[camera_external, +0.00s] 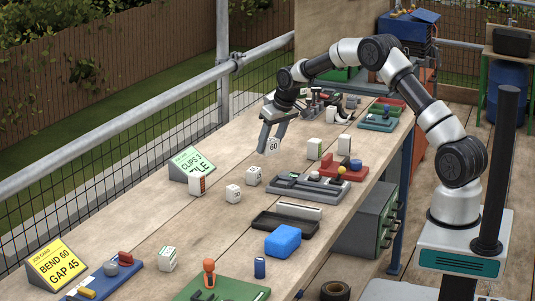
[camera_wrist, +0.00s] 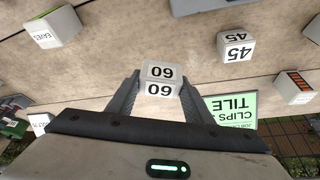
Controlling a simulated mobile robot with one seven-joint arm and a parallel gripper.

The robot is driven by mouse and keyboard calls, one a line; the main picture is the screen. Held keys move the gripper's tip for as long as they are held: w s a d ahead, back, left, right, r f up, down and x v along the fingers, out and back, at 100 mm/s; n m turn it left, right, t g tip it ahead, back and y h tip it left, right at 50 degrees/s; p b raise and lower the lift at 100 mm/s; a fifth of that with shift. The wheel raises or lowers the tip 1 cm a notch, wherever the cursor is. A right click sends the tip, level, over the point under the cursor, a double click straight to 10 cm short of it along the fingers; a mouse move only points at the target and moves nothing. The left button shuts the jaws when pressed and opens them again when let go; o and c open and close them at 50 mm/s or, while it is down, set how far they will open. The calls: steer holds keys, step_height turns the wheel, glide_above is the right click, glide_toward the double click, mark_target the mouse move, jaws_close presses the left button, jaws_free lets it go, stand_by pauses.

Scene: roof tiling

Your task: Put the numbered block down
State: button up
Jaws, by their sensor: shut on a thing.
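A white block marked 60 (camera_external: 273,145) is between the fingers of my gripper (camera_external: 270,149), which is shut on it. In the wrist view the same block (camera_wrist: 160,72) shows its number twice, on two faces, with a dark finger on each side. My gripper is over the far middle part of the wooden bench (camera_external: 215,220). Whether the block's underside touches the bench is hard to tell. A yellow job card (camera_external: 57,262) at the near left reads BEND 60 GAP 45.
A block marked 45 (camera_wrist: 236,47), a red-striped block (camera_external: 196,185) and another numbered block (camera_external: 233,193) stand nearby. A green-and-white card (camera_external: 191,163) stands at the left edge. A grey fixture (camera_external: 296,188) and black tray (camera_external: 285,224) lie nearer. Bare wood lies between the blocks.

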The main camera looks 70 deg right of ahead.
mark_target(270, 169)
steer(key=shift+f+b, duration=0.3)
steer(key=shift+f, duration=2.25)
steer(key=shift+f, duration=0.25)
steer(key=o, duration=1)
steer(key=shift+r, duration=0.1)
steer(key=shift+o, duration=0.2)
